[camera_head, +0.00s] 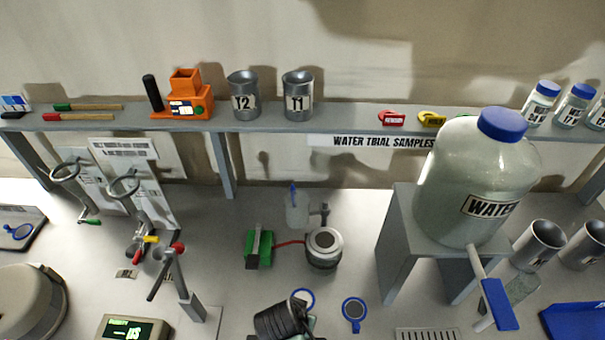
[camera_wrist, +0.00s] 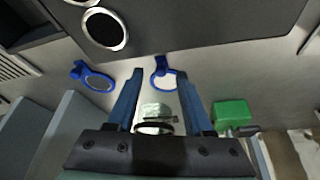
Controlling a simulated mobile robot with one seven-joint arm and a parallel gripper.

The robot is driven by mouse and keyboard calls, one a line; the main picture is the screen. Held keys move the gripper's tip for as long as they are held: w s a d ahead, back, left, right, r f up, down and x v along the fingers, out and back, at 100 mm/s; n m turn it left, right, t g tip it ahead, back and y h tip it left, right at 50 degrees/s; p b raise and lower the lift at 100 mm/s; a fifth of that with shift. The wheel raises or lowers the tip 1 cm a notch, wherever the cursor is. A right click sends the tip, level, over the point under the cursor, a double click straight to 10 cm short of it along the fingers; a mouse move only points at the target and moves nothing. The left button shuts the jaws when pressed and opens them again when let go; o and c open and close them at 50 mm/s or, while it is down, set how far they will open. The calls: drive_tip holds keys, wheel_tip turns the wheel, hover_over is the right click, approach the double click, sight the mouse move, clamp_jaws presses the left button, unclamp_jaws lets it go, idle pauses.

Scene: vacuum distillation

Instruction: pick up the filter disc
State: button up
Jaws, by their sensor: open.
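Two blue-rimmed discs with short blue handles lie on the bench in the head view. The right disc (camera_head: 354,313) has a grey face and also shows at left in the wrist view (camera_wrist: 98,84). The left disc (camera_head: 303,290) looks pale inside its rim, partly hidden by a black ribbed body. In the wrist view this paler disc (camera_wrist: 160,66) appears between the tips of my gripper (camera_wrist: 160,76). The fingers are apart and hold nothing; their height above it is unclear. I cannot tell which disc is the filter disc. My fingertips are hidden in the head view.
A green block (camera_head: 259,249) and a round pot-like device (camera_head: 324,248) stand behind the discs. A grey stand (camera_head: 400,240) bearing the large water bottle (camera_head: 478,180) rises to the right. A clamp stand (camera_head: 190,306) is left. Bench between disc and stand is fairly clear.

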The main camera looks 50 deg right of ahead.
drive_tip(key=shift+x, duration=0.9)
clamp_jaws()
